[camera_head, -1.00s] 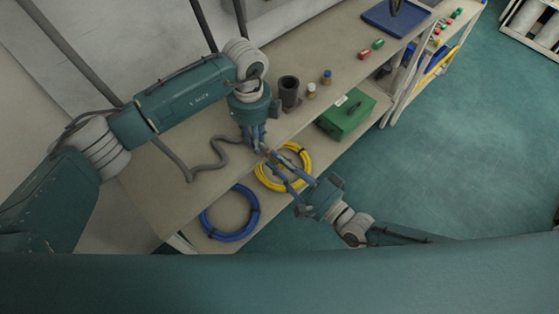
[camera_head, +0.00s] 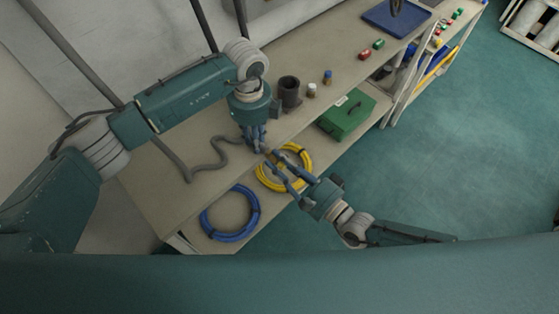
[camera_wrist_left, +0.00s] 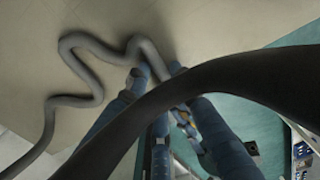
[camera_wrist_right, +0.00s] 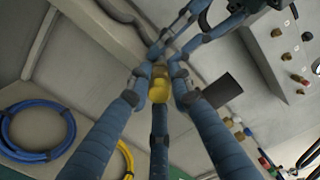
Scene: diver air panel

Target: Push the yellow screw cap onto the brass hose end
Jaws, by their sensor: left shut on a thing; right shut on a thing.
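The yellow screw cap (camera_wrist_right: 158,88) is held between the fingers of my right gripper (camera_wrist_right: 160,78) in the right wrist view. The grey hose (camera_wrist_left: 85,98) winds across the bench top to my left gripper (camera_head: 257,148), which is shut on its end. In the head view my right gripper (camera_head: 272,164) meets the left fingers at the bench's front edge, the fingertips close together. A small yellowish spot shows by the fingers in the left wrist view. The brass hose end is mostly hidden by fingers, and I cannot tell whether cap and end touch.
A yellow coil (camera_head: 298,183), a blue coil (camera_head: 205,222) and a green box (camera_head: 346,115) lie on the lower shelf. Open floor lies to the right.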

